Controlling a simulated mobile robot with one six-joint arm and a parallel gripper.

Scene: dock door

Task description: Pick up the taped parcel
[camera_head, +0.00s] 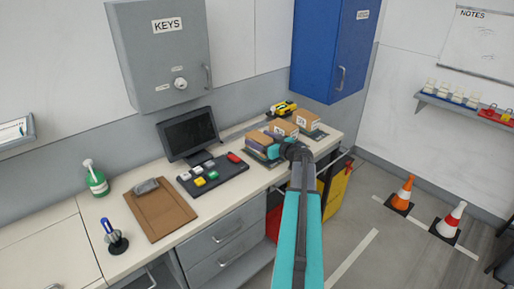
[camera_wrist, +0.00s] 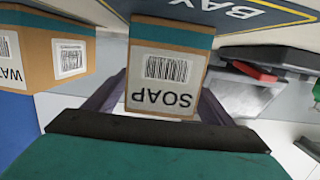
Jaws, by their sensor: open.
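A brown cardboard parcel labelled SOAP (camera_wrist: 165,72) is close in the wrist view, upside down in the picture, with a teal band across it. A second brown box (camera_wrist: 68,58) with a barcode label and a teal band stands to its left there. My gripper (camera_wrist: 163,98) is open, its dark fingers at either side of the SOAP parcel; contact cannot be told. Two more boxes, the middle one (camera_head: 283,127) and the far one (camera_head: 308,117), stand behind.
A blue sign reading BAY (camera_wrist: 235,14) is beside the parcel. A yellow and black tool (camera_head: 283,108) lies behind the boxes. A blue cabinet (camera_head: 332,50) hangs above.

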